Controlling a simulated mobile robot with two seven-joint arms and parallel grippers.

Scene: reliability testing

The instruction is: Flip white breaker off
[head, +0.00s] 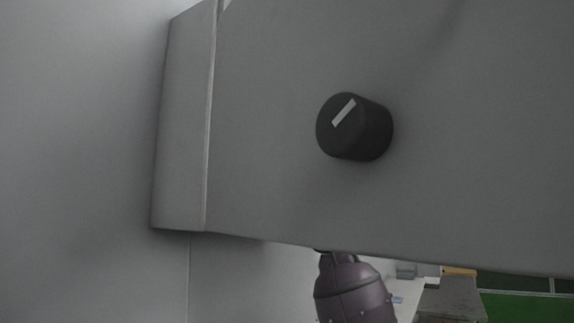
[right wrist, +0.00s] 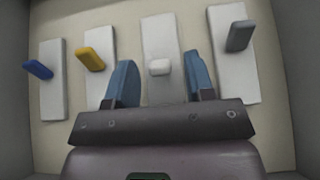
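The white breaker (right wrist: 159,67) is a short white lever on a pale plate (right wrist: 158,32) in the right wrist view. It points toward the camera. My right gripper (right wrist: 158,75) has its two blue fingers apart, one on each side of the white breaker's plate. Nothing is held between them. Whether a finger touches the lever I cannot tell. In the head view a grey box door (head: 270,70) with a black knob (head: 352,127) fills most of the picture, and the breakers do not show there. My left gripper is not in view.
A yellow breaker (right wrist: 90,58) and a blue breaker (right wrist: 38,69) are to the left of the white one. A grey breaker (right wrist: 240,36) is close by the right finger. Box walls enclose the breakers at the sides. A purple-grey arm link of mine shows below the door.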

